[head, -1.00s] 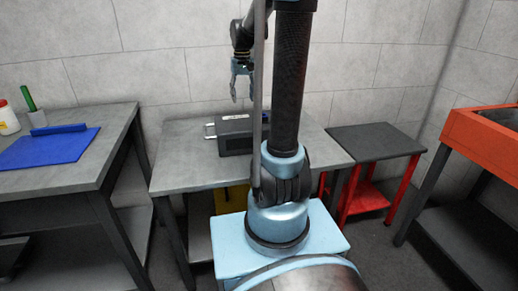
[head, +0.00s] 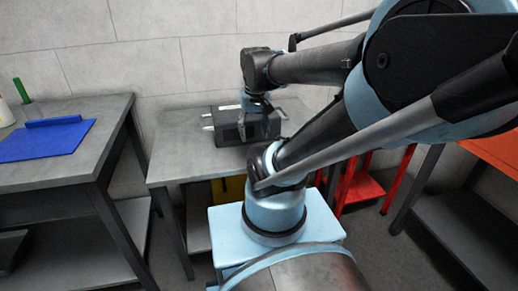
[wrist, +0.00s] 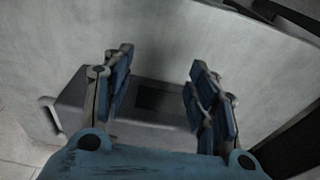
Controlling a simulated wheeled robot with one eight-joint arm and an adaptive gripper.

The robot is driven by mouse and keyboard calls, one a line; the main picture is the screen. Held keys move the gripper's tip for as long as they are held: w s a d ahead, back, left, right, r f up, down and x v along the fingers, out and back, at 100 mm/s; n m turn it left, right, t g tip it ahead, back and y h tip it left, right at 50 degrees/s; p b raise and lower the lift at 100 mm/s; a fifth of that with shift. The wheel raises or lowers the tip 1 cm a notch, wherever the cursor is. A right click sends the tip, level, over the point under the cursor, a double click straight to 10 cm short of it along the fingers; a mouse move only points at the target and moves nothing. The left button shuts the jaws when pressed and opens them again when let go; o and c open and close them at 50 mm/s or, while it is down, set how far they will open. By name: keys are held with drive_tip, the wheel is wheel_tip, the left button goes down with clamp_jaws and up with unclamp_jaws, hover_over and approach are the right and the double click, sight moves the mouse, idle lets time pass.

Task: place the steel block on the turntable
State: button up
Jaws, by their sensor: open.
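My gripper (head: 262,120) is low over the middle table, in front of or over the dark box (head: 228,126) in the head view; I cannot tell if they touch. In the wrist view my gripper (wrist: 161,62) is open, its two blue-padded fingers apart with nothing clearly held. A dark rectangular patch (wrist: 157,97) shows between the fingers on a grey surface; I cannot tell whether it is the steel block or part of something else. I cannot make out the steel block or the turntable with certainty in either view.
The grey middle table (head: 180,165) has bare room left of the box. A table at left holds a blue mat (head: 45,140) and a green upright object (head: 21,90). A red-framed stand (head: 362,188) and an orange-edged bench (head: 492,150) are at right.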

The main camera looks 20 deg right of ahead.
drive_tip(key=s+f, duration=0.2)
drive_tip(key=s+d+f, duration=0.1)
drive_tip(key=s, duration=0.1)
drive_tip(key=shift+f, duration=0.4)
drive_tip(key=shift+o, duration=0.6)
drive_tip(key=shift+s+f, duration=0.2)
drive_tip(key=shift+f, duration=0.1)
drive_tip(key=shift+o, duration=1.4)
drive_tip(key=w+r+m, duration=0.3)
drive_tip(key=w+r, duration=0.1)
drive_tip(key=w, duration=0.1)
drive_tip(key=w+r+m, duration=0.3)
drive_tip(key=w+r, duration=0.1)
drive_tip(key=w, duration=0.1)
drive_tip(key=w+a+r+m, duration=0.1)
drive_tip(key=w+r+m, duration=0.1)
drive_tip(key=w+r, duration=0.2)
drive_tip(key=shift+w+r+m+g, duration=0.15)
drive_tip(key=shift+w+m, duration=0.05)
drive_tip(key=shift+w, duration=0.25)
drive_tip(key=shift+w+r+m+g, duration=0.1)
drive_tip(key=shift+w+m+g, duration=0.1)
drive_tip(key=shift+w, duration=0.2)
drive_tip(key=w+r+m+g, duration=0.15)
drive_tip(key=w+m, duration=0.75)
drive_tip(key=w, duration=1.2)
wheel_tip(320, 180, down, 16)
drive_tip(key=shift+w+f, duration=0.1)
